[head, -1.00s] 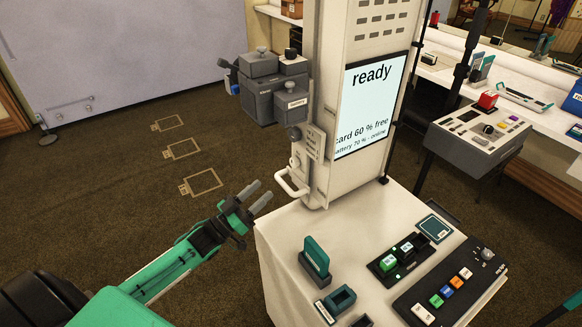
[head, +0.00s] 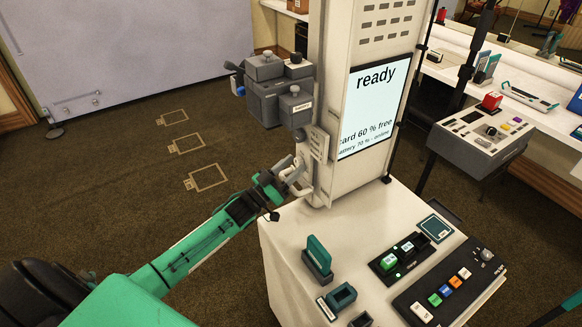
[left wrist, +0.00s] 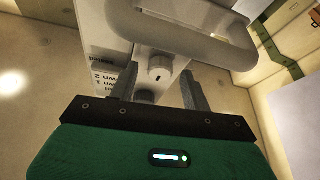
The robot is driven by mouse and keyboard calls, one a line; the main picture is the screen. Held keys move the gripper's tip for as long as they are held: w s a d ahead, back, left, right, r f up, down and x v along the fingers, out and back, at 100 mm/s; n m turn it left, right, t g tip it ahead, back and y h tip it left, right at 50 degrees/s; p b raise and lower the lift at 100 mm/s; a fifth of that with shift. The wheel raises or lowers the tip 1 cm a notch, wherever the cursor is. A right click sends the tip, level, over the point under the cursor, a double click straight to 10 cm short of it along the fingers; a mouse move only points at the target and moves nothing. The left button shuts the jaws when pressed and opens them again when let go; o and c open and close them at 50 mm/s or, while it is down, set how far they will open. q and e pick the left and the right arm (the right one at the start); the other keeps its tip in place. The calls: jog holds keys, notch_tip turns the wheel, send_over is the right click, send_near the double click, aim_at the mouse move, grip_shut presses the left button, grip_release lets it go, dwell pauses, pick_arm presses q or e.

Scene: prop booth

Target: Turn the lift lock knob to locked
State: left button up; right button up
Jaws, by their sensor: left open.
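A pale round knob (left wrist: 160,68) shows in the left wrist view, just past and between the fingertips of my left gripper (left wrist: 158,84). It appears to be the lift lock knob; its setting cannot be read. A second round knob (left wrist: 145,97) sits nearer, between the fingers. A white plate (left wrist: 108,72) with printed lines is beside them. My left gripper (head: 290,176) is open and empty at the side of the white column (head: 338,178). In the head view the gripper covers part of the fittings there. My right gripper is out of view.
A white loop handle (left wrist: 180,35) lies close beyond the knob. Grey boxes (head: 277,92) hang on the column above the gripper. The cart top (head: 285,222) below holds a button panel (head: 450,288) and small holders. Open floor lies left.

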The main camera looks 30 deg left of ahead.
pick_arm(q)
jog(key=c, duration=1)
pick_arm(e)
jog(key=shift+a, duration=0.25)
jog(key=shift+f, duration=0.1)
